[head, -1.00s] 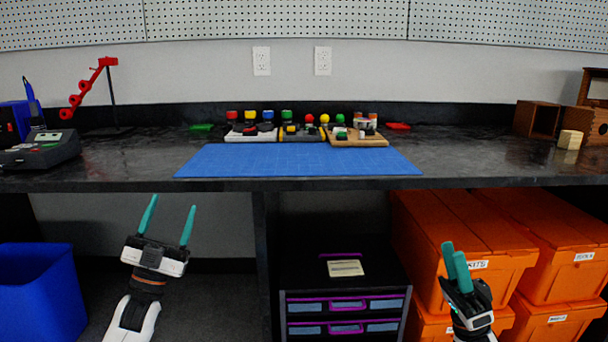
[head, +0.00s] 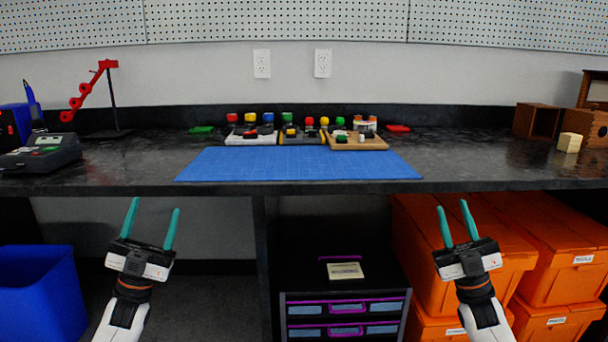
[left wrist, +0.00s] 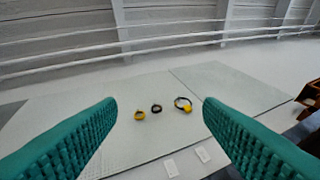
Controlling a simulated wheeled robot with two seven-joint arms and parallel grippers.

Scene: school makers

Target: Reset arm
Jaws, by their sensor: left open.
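My left gripper (head: 154,226) is in the lower left of the head view, in front of and below the bench edge. Its two teal fingers are apart and nothing is between them. The left wrist view also shows its fingers (left wrist: 158,125) spread and empty. My right gripper (head: 456,224) is in the lower right of the head view, in front of the orange bins. Its teal fingers are apart and empty. Both grippers point upward and touch nothing that I can see.
A dark bench (head: 480,163) with a blue mat (head: 300,165) spans the view. Coloured parts on boards (head: 252,138) stand at its back. Below are a blue bin (head: 40,290), a drawer unit (head: 345,308) and orange bins (head: 530,245). Small rings (left wrist: 157,108) show in the left wrist view.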

